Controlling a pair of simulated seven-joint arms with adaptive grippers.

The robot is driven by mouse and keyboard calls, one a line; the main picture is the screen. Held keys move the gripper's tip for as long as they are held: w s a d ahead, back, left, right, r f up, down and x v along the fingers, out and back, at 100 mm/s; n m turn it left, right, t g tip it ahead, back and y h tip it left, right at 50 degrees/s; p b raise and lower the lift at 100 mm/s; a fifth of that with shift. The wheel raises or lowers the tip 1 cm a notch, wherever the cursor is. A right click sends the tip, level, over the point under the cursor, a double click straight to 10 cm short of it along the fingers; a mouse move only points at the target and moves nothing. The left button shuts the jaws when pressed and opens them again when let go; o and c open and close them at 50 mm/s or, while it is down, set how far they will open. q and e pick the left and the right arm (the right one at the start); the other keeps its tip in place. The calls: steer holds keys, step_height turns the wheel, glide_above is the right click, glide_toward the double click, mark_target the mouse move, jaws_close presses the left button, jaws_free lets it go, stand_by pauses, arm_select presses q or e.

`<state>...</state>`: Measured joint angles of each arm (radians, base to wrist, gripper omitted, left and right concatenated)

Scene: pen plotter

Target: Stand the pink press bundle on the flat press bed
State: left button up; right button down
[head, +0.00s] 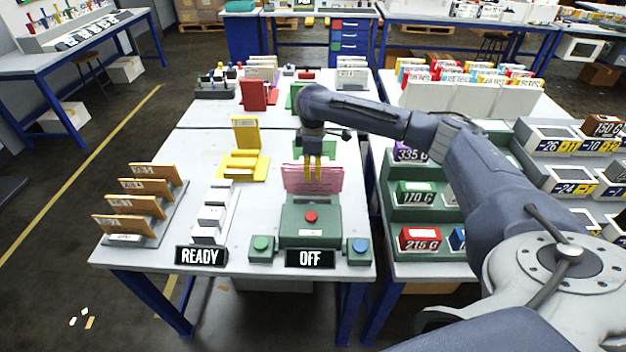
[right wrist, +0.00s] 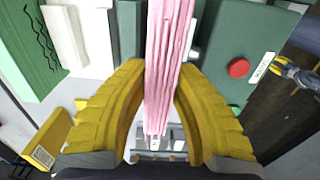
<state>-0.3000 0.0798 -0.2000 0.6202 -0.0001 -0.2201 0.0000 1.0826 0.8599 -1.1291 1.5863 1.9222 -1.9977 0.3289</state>
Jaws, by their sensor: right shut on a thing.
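The pink press bundle (head: 298,180) is a stack of thin sheets held upright, just behind the green press housing (head: 310,222) with its red button. In the right wrist view the bundle (right wrist: 170,60) shows edge-on between the yellow fingers. My right gripper (head: 313,178) comes down from above and is shut on the bundle's upper part. The housing (right wrist: 230,35) with its red button also shows beside the bundle in the wrist view. The bundle's bottom edge is hidden behind the housing in the head view, so I cannot tell whether it touches the press bed. My left gripper is not in view.
An OFF sign (head: 310,258) stands in front of the press, between a green button box (head: 261,248) and a blue button box (head: 358,250). A READY sign (head: 201,256), white blocks (head: 212,215), a yellow stand (head: 243,165) and a wooden card rack (head: 140,205) lie to the left.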

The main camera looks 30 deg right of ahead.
mark_target(313, 179)
steer(key=shift+f, duration=1.85)
steer(key=shift+f, duration=0.15)
steer(key=c, duration=1.2)
jaws_free()
step_height(313, 179, up, 12)
steer(key=shift+r, duration=0.1)
